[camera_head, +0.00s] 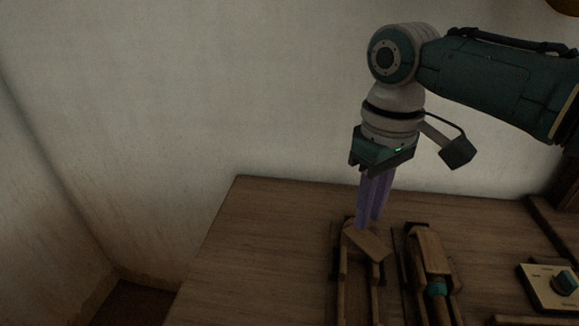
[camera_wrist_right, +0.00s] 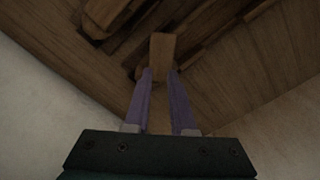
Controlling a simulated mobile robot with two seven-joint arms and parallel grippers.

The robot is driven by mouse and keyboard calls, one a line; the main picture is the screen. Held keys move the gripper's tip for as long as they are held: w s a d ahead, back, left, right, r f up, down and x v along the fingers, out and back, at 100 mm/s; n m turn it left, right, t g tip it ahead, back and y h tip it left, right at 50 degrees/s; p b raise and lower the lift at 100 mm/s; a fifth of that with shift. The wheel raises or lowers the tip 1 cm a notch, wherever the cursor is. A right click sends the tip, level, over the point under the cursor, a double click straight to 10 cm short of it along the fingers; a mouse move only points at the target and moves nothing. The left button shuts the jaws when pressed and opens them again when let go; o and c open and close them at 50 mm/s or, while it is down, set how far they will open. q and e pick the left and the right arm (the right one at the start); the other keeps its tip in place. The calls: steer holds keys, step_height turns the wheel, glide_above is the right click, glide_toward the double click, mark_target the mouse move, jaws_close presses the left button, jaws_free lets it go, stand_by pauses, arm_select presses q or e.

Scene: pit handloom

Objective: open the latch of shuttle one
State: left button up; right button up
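Two long wooden shuttles lie side by side on the table; no label shows which is shuttle one. The left shuttle (camera_head: 341,282) has a wooden latch piece (camera_head: 368,243) that sits askew across its far end. My right gripper (camera_head: 367,222) points down with its purple fingertips at the far end of that latch. In the right wrist view, the latch (camera_wrist_right: 162,47) shows at the tips of the fingers (camera_wrist_right: 161,75). The fingers stand apart by about the latch's width; whether they press on it is unclear. My left gripper is out of view.
The right shuttle (camera_head: 427,246) holds a teal-wound bobbin (camera_head: 436,287) and lies close beside the left one. A pale panel with a teal knob (camera_head: 565,282) is at the right. The table's left part (camera_head: 260,250) is bare. A plaster wall (camera_head: 200,90) stands behind.

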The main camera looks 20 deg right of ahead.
mark_target(362, 235)
step_height(362, 235, down, 5)
steer(key=shift+r+b, duration=0.1)
steer(key=shift+b, duration=0.8)
steer(key=shift+w, duration=0.1)
steer(key=shift+c, duration=0.4)
jaws_close()
